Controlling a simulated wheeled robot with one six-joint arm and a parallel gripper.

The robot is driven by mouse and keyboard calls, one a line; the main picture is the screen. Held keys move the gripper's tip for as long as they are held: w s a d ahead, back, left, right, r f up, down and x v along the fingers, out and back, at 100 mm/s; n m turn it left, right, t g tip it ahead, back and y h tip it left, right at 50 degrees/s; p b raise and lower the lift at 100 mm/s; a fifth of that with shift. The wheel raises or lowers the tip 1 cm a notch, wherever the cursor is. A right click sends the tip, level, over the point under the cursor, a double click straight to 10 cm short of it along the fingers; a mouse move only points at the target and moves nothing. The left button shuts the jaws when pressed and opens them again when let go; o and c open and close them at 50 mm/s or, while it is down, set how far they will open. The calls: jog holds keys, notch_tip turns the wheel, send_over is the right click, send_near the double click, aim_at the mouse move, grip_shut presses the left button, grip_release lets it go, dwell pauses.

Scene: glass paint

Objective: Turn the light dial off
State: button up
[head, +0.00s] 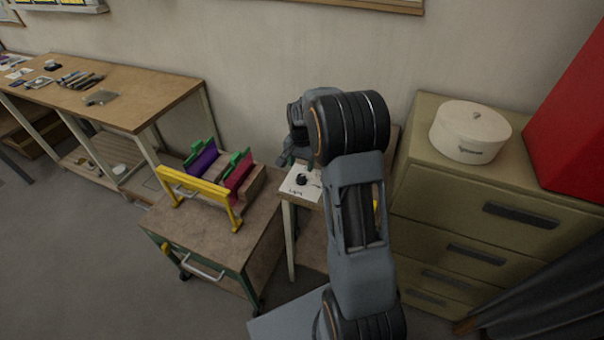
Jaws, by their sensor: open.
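The light dial (301,179) is a small black knob on a white plate (293,189) with dark lettering. The plate lies on a small wooden table between the cart and the drawer cabinet. My gripper (287,158) is just above and slightly left of the dial, pointing down, open and apart from it as far as I can tell. My arm rises in front and hides the right part of the small table. The dial's exact setting is too small to read.
A cart (215,245) with a yellow-handled rack (195,185) stands left of the small table. A drawer cabinet (440,205) carrying a round white box (468,130) stands at the right. A workbench (135,105) with tools is at the far left. Grey floor lies open at the lower left.

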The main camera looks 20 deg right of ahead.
aim_at(301, 176)
jog(key=shift+f, duration=2.9)
jog(key=c, duration=0.9)
